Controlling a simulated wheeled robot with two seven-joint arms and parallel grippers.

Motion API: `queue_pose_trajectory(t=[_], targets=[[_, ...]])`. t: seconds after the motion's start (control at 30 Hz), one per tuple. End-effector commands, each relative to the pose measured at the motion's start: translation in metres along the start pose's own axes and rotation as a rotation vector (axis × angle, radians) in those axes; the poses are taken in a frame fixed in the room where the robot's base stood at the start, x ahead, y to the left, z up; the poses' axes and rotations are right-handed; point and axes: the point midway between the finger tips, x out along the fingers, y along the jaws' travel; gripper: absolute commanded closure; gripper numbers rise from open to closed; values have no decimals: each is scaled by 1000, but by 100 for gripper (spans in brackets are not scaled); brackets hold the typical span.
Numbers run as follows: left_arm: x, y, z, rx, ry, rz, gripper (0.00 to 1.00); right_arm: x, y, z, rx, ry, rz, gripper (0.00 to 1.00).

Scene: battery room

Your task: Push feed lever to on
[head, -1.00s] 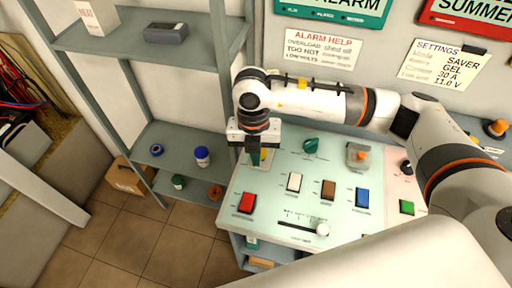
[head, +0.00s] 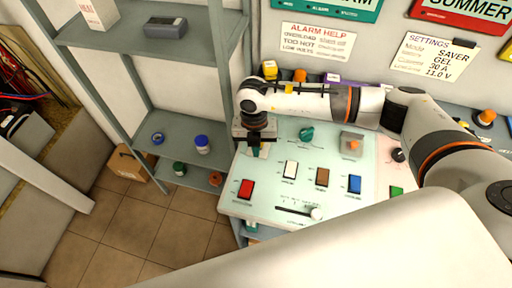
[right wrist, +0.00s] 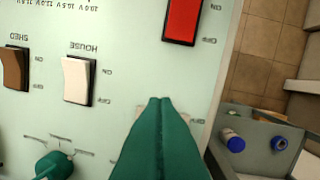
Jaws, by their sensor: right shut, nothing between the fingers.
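My right gripper (head: 254,152) is over the back left part of the pale green control panel (head: 268,208). Its teal fingers are shut and empty. In the right wrist view the closed fingertips (right wrist: 160,102) point between the white HOUSE rocker switch (right wrist: 77,80) and the red rocker switch (right wrist: 182,18). A pale beige patch on the panel shows partly behind the fingers. I cannot make out a feed lever; it may be hidden by the hand and fingers. I cannot tell whether the fingers touch the panel. My left gripper is not in view.
A teal knob (head: 306,133), a brown rocker (head: 322,177), a blue rocker (head: 355,184) and a slider with a white knob (head: 316,213) are on the panel. A grey shelf rack (head: 185,130) stands to the left. Tiled floor is clear in front of it.

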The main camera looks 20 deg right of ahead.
Motion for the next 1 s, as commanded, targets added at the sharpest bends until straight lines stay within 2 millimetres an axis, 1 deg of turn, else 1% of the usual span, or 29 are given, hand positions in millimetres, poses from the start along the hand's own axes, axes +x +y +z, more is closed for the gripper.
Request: queue_pose_trajectory(t=[0.77, 1.0], targets=[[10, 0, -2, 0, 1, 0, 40, -7, 3, -8, -5, -114, -22, 100], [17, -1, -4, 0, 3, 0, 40, -12, 10, -11, -9, -230, -44, 100]])
